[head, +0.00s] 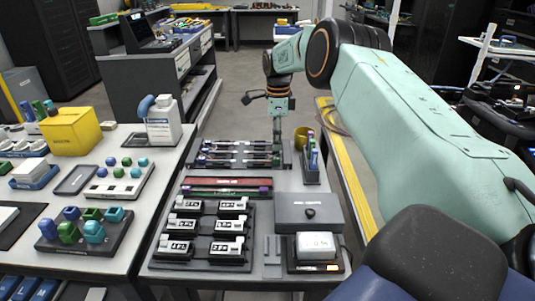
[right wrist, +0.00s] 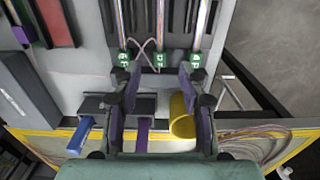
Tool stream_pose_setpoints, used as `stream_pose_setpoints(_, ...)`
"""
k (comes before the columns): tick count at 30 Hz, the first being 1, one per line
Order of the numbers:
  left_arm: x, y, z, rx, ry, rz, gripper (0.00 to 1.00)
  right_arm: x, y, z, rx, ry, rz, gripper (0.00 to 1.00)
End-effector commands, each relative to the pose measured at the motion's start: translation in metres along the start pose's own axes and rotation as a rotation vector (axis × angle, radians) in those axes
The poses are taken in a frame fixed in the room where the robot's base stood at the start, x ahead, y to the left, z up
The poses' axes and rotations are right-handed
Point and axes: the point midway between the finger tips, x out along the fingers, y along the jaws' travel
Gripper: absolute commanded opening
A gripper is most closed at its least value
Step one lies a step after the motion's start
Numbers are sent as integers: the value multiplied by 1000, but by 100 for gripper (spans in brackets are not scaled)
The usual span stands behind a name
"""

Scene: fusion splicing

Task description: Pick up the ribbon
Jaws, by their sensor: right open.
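Several slender pale ribbons lie side by side in a dark rack (head: 240,147) at the back of the front table; which one the task means I cannot tell. In the right wrist view three strands run up the picture, each with a green end piece, the middle one (right wrist: 160,60) between my fingers' line. My right gripper (right wrist: 160,84) is open and empty, its fingers spread on either side of the middle strand's end. In the head view the right gripper (head: 277,138) points down at the rack's right end; its height above the ribbons is unclear. My left gripper is not in view.
A holder with blue and purple tools (head: 311,160) and a yellow cup (head: 303,137) stand close right of the rack. A grey box (head: 309,209), a white-topped device (head: 315,246) and labelled blocks (head: 182,247) sit nearer. A yellow-edged strip (head: 345,165) runs along the right.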

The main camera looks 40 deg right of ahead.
Motion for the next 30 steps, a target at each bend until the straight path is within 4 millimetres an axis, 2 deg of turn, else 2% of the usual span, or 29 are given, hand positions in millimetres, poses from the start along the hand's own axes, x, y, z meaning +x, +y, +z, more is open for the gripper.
stream_pose_setpoints(3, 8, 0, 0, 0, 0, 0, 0, 21, 2, -2, 1, 3, 3, 42)
stream_pose_setpoints(6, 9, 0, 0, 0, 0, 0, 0, 29, 1, -1, 1, 1, 1, 42)
stream_pose_setpoints(14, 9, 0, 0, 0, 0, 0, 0, 30, -1, 0, 0, 1, 1, 42)
stream_pose_setpoints(30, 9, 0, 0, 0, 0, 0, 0, 30, -2, 0, 0, 1, 2, 0)
